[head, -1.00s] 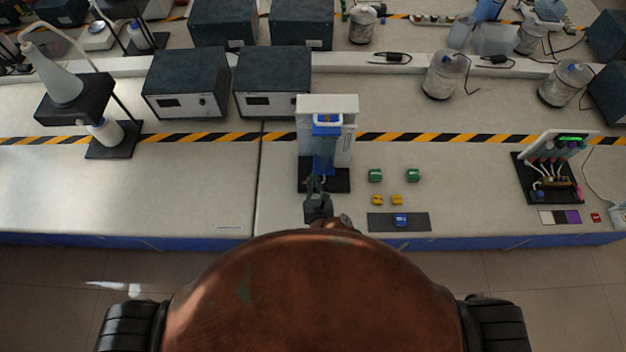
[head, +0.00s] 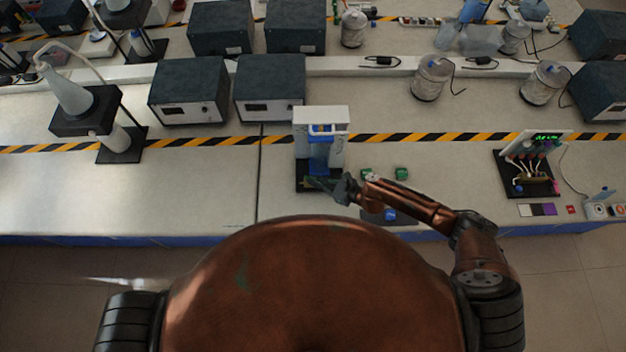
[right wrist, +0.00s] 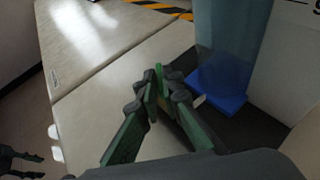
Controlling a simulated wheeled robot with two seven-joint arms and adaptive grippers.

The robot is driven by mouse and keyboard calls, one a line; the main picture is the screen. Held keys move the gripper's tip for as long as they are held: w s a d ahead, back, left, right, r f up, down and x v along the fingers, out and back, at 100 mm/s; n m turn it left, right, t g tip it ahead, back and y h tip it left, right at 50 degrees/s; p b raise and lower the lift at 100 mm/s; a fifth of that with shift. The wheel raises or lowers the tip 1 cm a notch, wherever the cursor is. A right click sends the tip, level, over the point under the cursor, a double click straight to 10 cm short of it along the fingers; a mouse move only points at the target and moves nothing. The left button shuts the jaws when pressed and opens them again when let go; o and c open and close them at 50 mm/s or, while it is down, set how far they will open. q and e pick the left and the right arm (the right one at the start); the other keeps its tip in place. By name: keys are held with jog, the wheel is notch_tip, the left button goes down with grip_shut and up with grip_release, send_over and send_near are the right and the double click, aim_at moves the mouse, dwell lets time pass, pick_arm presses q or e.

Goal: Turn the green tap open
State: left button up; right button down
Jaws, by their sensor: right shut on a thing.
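A dispenser stand (head: 321,115) with a white top and a clear blue vessel (head: 319,154) stands on a black base (head: 305,186) at the middle of the bench. My right gripper (head: 318,183) reaches in from the right, low in front of the vessel. In the right wrist view, the gripper (right wrist: 158,84) is shut on a small green piece (right wrist: 160,76) that looks like the green tap, beside the blue vessel (right wrist: 222,90). The fingers hide most of it, so its turn angle cannot be told. A dark claw-like shape (right wrist: 18,160), possibly my left gripper, is cut off at lower left.
Green blocks (head: 401,173) and a blue block (head: 390,214) on a dark mat lie right of the stand, partly behind my arm. A wired panel (head: 530,165) stands farther right. The bench left of the stand is clear up to the flask stand (head: 95,115).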

jog(key=shift+w+d+f+n+g+y+b, duration=0.15)
jog(key=shift+w+n+g+y+b, duration=0.15)
jog(key=shift+n+g, duration=0.3)
jog(key=n+g+b, duration=0.1)
jog(key=b, duration=0.1)
jog(key=n+g+y+b, duration=0.1)
jog(key=g+b, duration=0.1)
jog(key=n+g+b, duration=0.1)
jog(key=n+b, duration=0.1)
jog(key=shift+w+f+g, duration=0.1)
jog(key=shift+w+g, duration=0.2)
jog(key=shift+r+n+g+b, duration=0.25)
jog(key=shift+n+g+b, duration=0.55)
jog(key=shift+b, duration=0.2)
jog(key=shift+y, duration=0.3)
jog(key=c, duration=2.1)
grip_release()
jog(key=shift+d+r, duration=0.1)
jog(key=shift+d, duration=0.2)
jog(key=v, duration=1.1)
jog(key=shift+d, duration=0.2)
